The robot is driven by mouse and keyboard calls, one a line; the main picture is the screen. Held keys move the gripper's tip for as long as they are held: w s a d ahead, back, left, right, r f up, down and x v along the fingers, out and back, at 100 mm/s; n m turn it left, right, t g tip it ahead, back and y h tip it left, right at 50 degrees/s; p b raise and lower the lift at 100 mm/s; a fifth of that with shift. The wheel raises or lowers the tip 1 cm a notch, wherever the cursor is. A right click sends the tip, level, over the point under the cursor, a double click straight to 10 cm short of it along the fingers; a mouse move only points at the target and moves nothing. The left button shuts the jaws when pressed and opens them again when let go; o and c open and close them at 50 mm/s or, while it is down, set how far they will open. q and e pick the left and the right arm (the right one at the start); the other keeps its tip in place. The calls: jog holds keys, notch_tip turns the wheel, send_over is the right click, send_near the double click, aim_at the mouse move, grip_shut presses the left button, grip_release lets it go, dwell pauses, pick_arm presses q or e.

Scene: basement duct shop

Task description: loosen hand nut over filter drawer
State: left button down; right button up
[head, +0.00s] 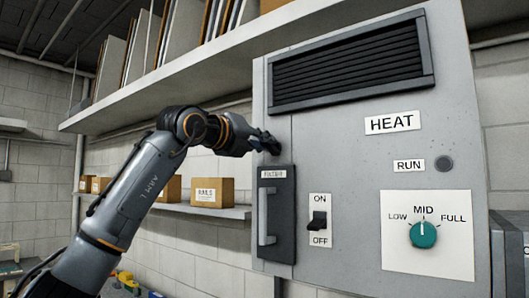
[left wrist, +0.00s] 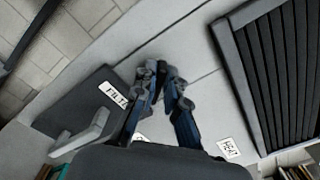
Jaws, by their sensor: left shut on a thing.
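The filter drawer (head: 277,222) is a dark panel with an upright handle and a label, low on the left of the grey heater cabinet. It also shows in the left wrist view (left wrist: 72,100), with its label partly readable. My left gripper (head: 267,143) reaches in from the left to the cabinet face just above the drawer. In the left wrist view its two fingers (left wrist: 163,82) are closed around the small dark hand nut (left wrist: 160,73). The fingers hide most of the nut, and its thread cannot be made out. My right gripper is in neither view.
The cabinet (head: 345,160) carries a dark vent grille (head: 350,62), an ON/OFF switch (head: 319,220), a RUN button (head: 444,164) and a teal dial (head: 423,235) pointing to MID. A shelf (head: 200,72) runs above my arm, and a lower shelf holds cardboard boxes (head: 213,192).

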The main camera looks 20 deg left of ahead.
pick_arm(q)
jog(key=shift+a+f+n+b, duration=0.15)
jog(key=shift+n+b, duration=0.7)
jog(key=shift+n, duration=0.8)
jog(key=shift+f+n+b, duration=0.2)
jog(key=shift+n+b, duration=0.6)
jog(key=shift+n, duration=0.9)
jog(key=shift+a+f+n+b, duration=0.15)
jog(key=shift+n+b, duration=0.7)
jog(key=shift+n, duration=0.8)
jog(key=c, duration=1.4)
grip_release()
jog(key=shift+w, duration=0.1)
jog(key=v, duration=1.2)
